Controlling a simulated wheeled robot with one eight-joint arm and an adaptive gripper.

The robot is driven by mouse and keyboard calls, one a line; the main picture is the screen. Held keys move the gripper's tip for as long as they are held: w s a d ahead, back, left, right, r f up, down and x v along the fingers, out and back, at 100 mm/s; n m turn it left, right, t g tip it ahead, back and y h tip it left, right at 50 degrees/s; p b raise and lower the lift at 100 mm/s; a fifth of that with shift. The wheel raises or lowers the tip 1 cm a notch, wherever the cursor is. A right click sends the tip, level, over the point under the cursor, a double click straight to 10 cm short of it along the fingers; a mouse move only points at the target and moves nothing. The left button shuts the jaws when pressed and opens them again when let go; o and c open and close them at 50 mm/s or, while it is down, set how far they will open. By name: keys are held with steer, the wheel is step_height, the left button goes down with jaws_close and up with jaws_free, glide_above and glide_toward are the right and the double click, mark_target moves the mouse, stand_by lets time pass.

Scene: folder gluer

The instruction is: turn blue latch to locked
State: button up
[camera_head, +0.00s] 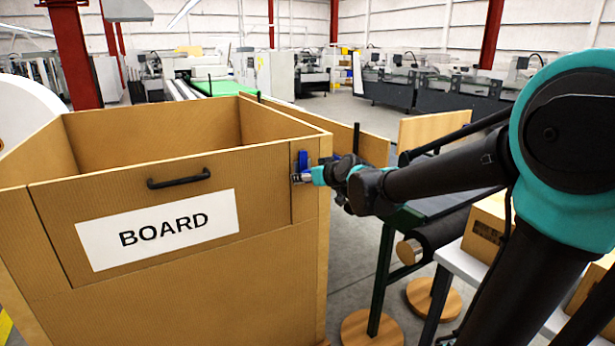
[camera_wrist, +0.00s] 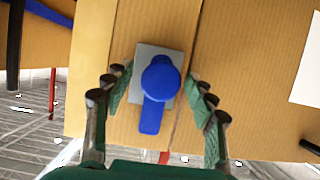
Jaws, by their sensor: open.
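The blue latch (camera_wrist: 155,92) shows in the wrist view on a grey plate (camera_wrist: 143,62) fixed to the cardboard-brown box. It has a round hub, and its handle points toward the bottom of that picture. In the head view the latch (camera_head: 303,158) is at the box's upper right front corner, partly hidden by my gripper. My gripper (camera_wrist: 160,90) is open, with one finger on each side of the latch and visible gaps to it. In the head view my gripper (camera_head: 308,176) is right at the latch. Contact cannot be told.
The large brown box (camera_head: 280,250) bears a BOARD label (camera_head: 160,229) and a black handle (camera_head: 178,178) on its front panel. A dark conveyor table (camera_head: 440,205) stands to the right, with smaller boxes (camera_head: 487,225) near my arm. Machines fill the background.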

jaws_close()
stand_by(0.3)
stand_by(0.4)
steer(key=n+h, duration=0.1)
steer(key=n+t, duration=0.1)
steer(key=n, duration=0.1)
steer(key=shift+s+a+t+h, duration=0.1)
steer(key=shift+a+t+h, duration=0.05)
steer(key=shift+t+h, duration=0.2)
steer(key=n+t+h, duration=0.1)
steer(key=n, duration=0.2)
steer(key=shift+f+n+t, duration=0.1)
steer(key=shift+n+t, duration=0.15)
steer(key=shift+n, duration=0.05)
steer(key=n+t+h, duration=0.1)
steer(key=n, duration=0.2)
steer(key=shift+t, duration=0.3)
steer(key=shift+f+n+t, duration=0.15)
steer(key=shift+n+t, duration=0.65)
steer(key=shift+n, duration=1.1)
